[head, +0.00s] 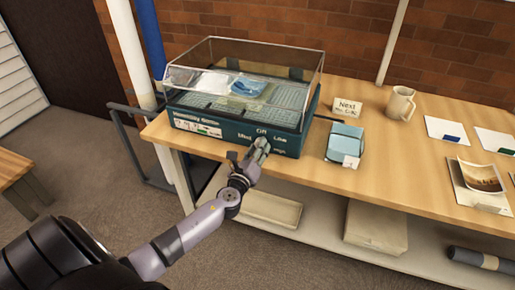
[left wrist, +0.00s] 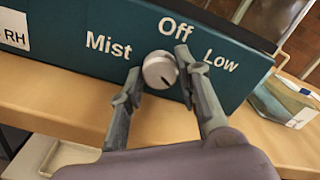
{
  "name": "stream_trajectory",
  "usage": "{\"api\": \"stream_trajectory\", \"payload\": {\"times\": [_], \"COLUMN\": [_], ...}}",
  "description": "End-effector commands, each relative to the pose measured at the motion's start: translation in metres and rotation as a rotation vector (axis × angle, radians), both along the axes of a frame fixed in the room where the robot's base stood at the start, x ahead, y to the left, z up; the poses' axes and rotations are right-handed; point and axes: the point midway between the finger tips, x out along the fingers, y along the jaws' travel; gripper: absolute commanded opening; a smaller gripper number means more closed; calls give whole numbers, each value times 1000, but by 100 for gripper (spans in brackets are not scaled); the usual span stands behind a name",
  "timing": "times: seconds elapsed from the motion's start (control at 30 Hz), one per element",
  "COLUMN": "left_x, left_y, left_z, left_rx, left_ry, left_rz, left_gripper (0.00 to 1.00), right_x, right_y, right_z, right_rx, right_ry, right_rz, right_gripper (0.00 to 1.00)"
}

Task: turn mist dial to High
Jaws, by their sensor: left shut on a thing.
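The mist dial (left wrist: 158,70) is a round silver knob on the dark teal front panel of a clear-lidded humidity chamber (head: 222,136). In the left wrist view, "Off" is above the dial, "Mist" to its left and "Low" to its right. In the head view, another label, partly hidden, sits below "Low". My left gripper (head: 262,146) is at the panel, its fingers on either side of the dial and closed on it. The left wrist view also shows the gripper (left wrist: 159,68). I cannot tell clearly where the dial points. My right gripper is not in view.
The chamber stands at the left end of a wooden table (head: 400,165). A blue-grey packet (head: 345,141), a small sign (head: 347,107), a mug (head: 400,103) and cards lie to the right. Boxes (head: 376,226) rest on the lower shelf. A metal rail stands left of the table.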

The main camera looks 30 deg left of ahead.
Motion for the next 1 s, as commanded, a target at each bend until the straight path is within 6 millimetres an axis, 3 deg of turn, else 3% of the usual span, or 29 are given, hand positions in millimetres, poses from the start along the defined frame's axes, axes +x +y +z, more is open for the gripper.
{"api": "stream_trajectory", "payload": {"times": [0.4, 0.43, 0.73, 1.0], "left_x": [0, 0, 0, -1], "left_y": [-1, -1, 0, 0], "left_z": [-2, -2, -1, 0], "left_rx": [5, 5, 6, 6], "left_ry": [4, 4, 2, 2], "left_rz": [-2, -2, -1, -1], "left_gripper": [3, 32, 51, 51], "right_x": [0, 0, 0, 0], "right_y": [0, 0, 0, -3], "right_z": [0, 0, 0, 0], "right_rx": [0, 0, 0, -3], "right_ry": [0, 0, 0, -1], "right_rz": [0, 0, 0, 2], "right_gripper": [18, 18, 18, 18]}}
